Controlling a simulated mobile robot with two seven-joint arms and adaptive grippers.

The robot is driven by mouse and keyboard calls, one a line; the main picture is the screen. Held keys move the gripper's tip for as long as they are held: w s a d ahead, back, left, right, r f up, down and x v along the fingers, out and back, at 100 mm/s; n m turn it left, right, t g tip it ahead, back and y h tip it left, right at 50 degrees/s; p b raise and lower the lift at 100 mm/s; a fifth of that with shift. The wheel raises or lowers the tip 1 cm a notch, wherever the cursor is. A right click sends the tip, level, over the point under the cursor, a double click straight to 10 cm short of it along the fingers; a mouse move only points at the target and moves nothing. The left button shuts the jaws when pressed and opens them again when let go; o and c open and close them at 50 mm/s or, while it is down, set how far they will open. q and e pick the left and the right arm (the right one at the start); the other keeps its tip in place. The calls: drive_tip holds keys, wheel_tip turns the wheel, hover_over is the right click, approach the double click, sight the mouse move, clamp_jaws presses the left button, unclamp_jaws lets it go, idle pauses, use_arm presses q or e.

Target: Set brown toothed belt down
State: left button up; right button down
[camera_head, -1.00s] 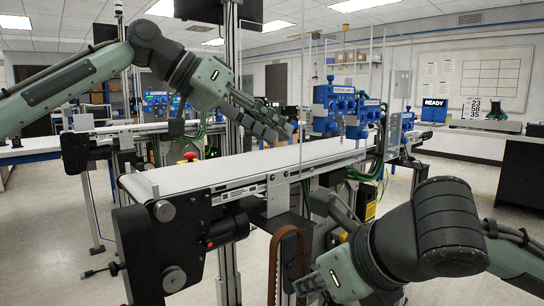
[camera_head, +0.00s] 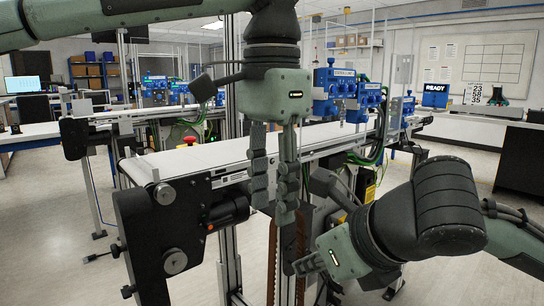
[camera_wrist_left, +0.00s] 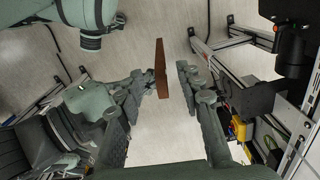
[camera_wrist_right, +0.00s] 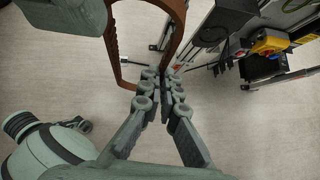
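The brown toothed belt (camera_head: 272,262) hangs as an upright loop in front of the conveyor (camera_head: 185,158), partly hidden by my left gripper in the head view. My right gripper (camera_head: 296,266) is shut on one side of the belt; the loop (camera_wrist_right: 112,38) rises from its fingertips (camera_wrist_right: 163,92) in the right wrist view. My left gripper (camera_head: 272,208) points down over the top of the belt, fingers open. In the left wrist view, the belt (camera_wrist_left: 160,68) appears edge-on between the open left fingers (camera_wrist_left: 166,82), with gaps beside it.
The conveyor's black end plate with rollers (camera_head: 160,235) stands left of the belt. A red emergency button (camera_head: 190,140) is behind the conveyor. Blue units (camera_head: 335,90) stand behind its right part. The white conveyor top is clear, and the floor at left is open.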

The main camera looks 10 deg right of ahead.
sight(272, 228)
use_arm(q)
drive_tip(key=shift+f, duration=2.4)
clamp_jaws()
use_arm(e)
drive_tip(key=c, duration=1.6)
unclamp_jaws()
drive_tip(key=shift+c, duration=0.2)
